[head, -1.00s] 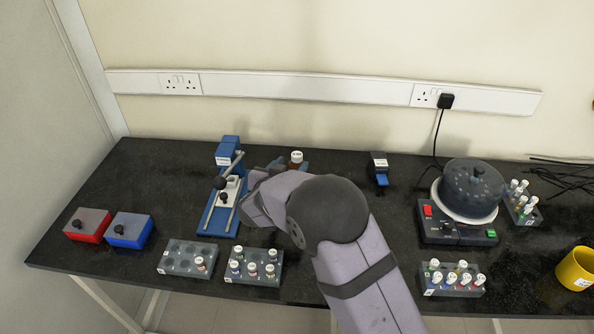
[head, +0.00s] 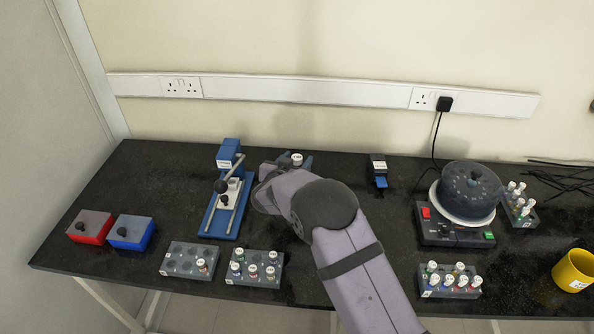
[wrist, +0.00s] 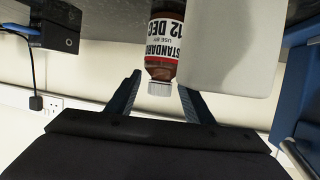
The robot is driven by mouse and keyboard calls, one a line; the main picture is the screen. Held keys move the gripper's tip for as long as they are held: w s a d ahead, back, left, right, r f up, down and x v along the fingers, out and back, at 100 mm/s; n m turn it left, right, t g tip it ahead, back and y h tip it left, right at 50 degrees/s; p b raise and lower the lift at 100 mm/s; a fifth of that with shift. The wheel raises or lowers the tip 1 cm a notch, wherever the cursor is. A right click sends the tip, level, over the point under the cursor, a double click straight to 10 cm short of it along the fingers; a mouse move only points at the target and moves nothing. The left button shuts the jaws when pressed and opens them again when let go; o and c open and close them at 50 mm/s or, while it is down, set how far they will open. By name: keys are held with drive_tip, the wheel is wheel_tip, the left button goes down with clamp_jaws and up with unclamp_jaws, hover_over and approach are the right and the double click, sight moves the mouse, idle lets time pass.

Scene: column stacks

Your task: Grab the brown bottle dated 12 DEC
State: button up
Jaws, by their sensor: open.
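The brown bottle (wrist: 165,35) with a white cap appears upside down in the wrist view. Its red and white label reads "STANDARD", "USE BY" and "12 DEC". Its white cap (head: 297,157) shows in the head view beside my gripper (head: 294,163), near the back of the bench; my arm hides most of its body. In the wrist view my gripper (wrist: 160,84) is open, with a blue-grey finger on either side of the cap end. Gaps show on both sides, so the fingers look apart from the bottle.
A pale block-like thing (wrist: 232,45) is close beside the bottle in the wrist view. The blue press (head: 227,190) stands left of my gripper. A small black and blue device (head: 379,170) stands to the right, with clear bench between.

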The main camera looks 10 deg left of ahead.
clamp_jaws()
drive_tip(key=shift+f, duration=0.1)
idle(0.3)
wheel_tip(320, 180, up, 10)
drive_tip(key=shift+r, duration=0.2)
idle(0.3)
